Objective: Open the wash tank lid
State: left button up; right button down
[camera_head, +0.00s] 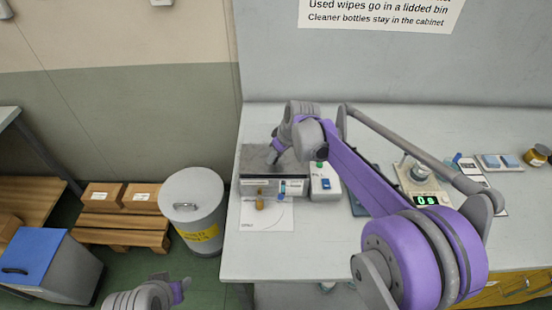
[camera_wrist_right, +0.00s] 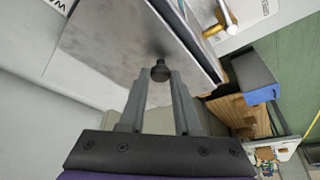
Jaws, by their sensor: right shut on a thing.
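The wash tank (camera_head: 295,187) is a low box at the left of the bench, with a grey lid (camera_head: 254,157) on top. My right gripper (camera_head: 276,156) is over the lid. In the right wrist view, the gripper (camera_wrist_right: 160,82) is shut on the dark round knob (camera_wrist_right: 160,71) that stands on the lid (camera_wrist_right: 108,50). My left gripper (camera_head: 180,289) shows only partly at the bottom edge, away from the bench, and its jaws are unclear.
A white box with a blue button (camera_head: 325,184) is right of the tank. A lidded bin (camera_head: 194,205) stands left of the bench (camera_head: 270,260). The bench's front left is clear.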

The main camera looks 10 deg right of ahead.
jog(key=w, duration=0.3)
jog(key=w+d+p, duration=0.1)
jog(key=w, duration=0.2)
jog(key=w+d, duration=0.1)
jog(key=w, duration=0.2)
jog(key=shift+w+p, duration=0.15)
jog(key=shift+p, duration=0.2)
pick_arm(q)
jog(key=shift+w+r, duration=0.3)
jog(key=shift+r, duration=0.35)
jog(key=shift+w+r, duration=0.25)
jog(key=shift+r, duration=0.35)
pick_arm(e)
jog(key=shift+a, duration=0.1)
jog(key=c, duration=0.6)
grip_release()
jog(key=shift+r, duration=0.1)
pick_arm(q)
jog(key=shift+r, duration=0.15)
pick_arm(e)
jog(key=v, duration=1)
jog(key=shift+s+r, duration=0.25)
jog(key=shift+r, duration=0.05)
jog(key=shift+s, duration=0.1)
